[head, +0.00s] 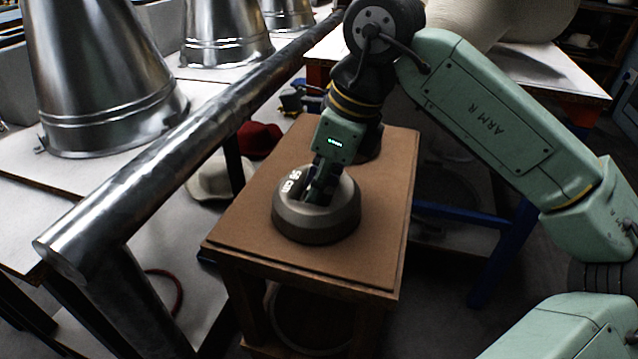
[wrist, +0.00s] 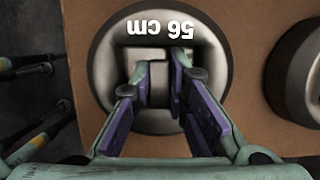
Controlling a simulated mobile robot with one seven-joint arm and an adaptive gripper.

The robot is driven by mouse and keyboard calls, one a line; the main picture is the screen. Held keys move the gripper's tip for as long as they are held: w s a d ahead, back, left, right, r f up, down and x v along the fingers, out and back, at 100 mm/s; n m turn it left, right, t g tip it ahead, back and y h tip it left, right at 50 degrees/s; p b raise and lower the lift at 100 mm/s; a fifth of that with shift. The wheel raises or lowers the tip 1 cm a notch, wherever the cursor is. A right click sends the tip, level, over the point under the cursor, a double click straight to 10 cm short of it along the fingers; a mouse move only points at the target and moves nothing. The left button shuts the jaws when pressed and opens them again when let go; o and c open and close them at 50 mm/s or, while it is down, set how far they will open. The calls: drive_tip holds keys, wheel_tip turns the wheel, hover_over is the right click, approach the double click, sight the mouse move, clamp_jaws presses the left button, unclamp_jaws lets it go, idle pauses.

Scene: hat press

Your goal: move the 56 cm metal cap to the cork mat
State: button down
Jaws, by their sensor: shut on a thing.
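The 56 cm metal cap (head: 316,220) is a round, dark grey piece with white lettering on top. It sits upright on the brown top of a small wooden stand, or just above it; I cannot tell which. My gripper (head: 320,192) points down into the middle of the cap. In the wrist view my gripper (wrist: 160,85) is shut on the central bar of the cap (wrist: 115,55), with "56 cm" readable upside down. The stand's brown top (head: 385,215) has a cork-like colour; I cannot tell whether it is the cork mat.
A second dark round cap (wrist: 292,75) is at the right edge of the wrist view. A thick metal rail (head: 190,150) runs left of the stand. Large metal cones (head: 100,80) stand on a white table behind it.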

drive_tip(key=shift+r, duration=0.1)
drive_tip(key=c, duration=1.5)
unclamp_jaws()
drive_tip(key=shift+a+p+v, duration=0.2)
drive_tip(key=shift+p+v, duration=1.05)
drive_tip(key=shift+v, duration=0.55)
drive_tip(key=shift+a+p+v, duration=0.15)
drive_tip(key=shift+p+v, duration=1.1)
drive_tip(key=shift+v, duration=0.6)
drive_tip(key=shift+r, duration=0.1)
